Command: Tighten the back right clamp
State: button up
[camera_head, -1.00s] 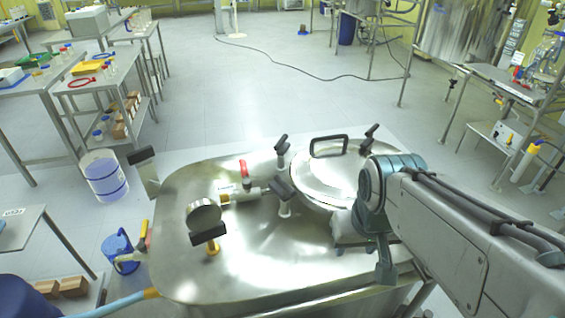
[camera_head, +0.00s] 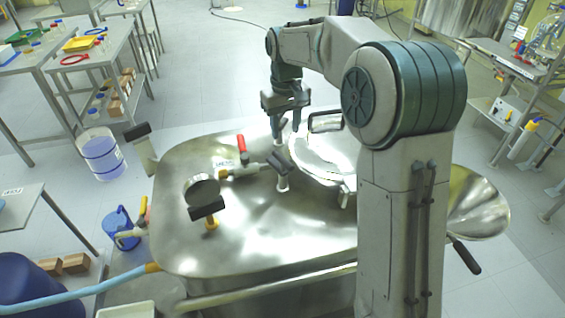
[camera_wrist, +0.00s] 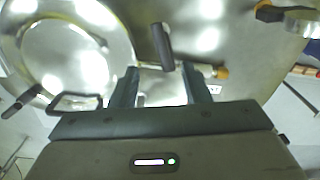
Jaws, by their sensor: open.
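The steel vessel has a round lid (camera_head: 325,165) with a black loop handle (camera_head: 325,117). The back right clamp is hidden behind my arm in the head view; in the wrist view its black handle (camera_wrist: 18,102) shows at the far left, beyond the loop handle (camera_wrist: 75,102). In the wrist view nothing is clearly held between the fingertips (camera_wrist: 160,80). The front left clamp's black handle (camera_head: 280,163) tilts upward.
A valve with a red lever (camera_head: 242,148) and a round gauge (camera_head: 202,190) stand left of the lid. My arm covers the lid's right side. A steel funnel-like bowl (camera_head: 480,205) is at the right. A table (camera_head: 70,65) and a bucket (camera_head: 101,152) stand left.

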aim_at(283, 158)
jog(key=f, duration=0.9)
jog(key=w+f+p, duration=0.1)
jog(key=f, duration=0.4)
jog(key=shift+w+a+f, duration=0.1)
jog(key=shift+a+f, duration=0.15)
jog(key=shift+a, duration=0.05)
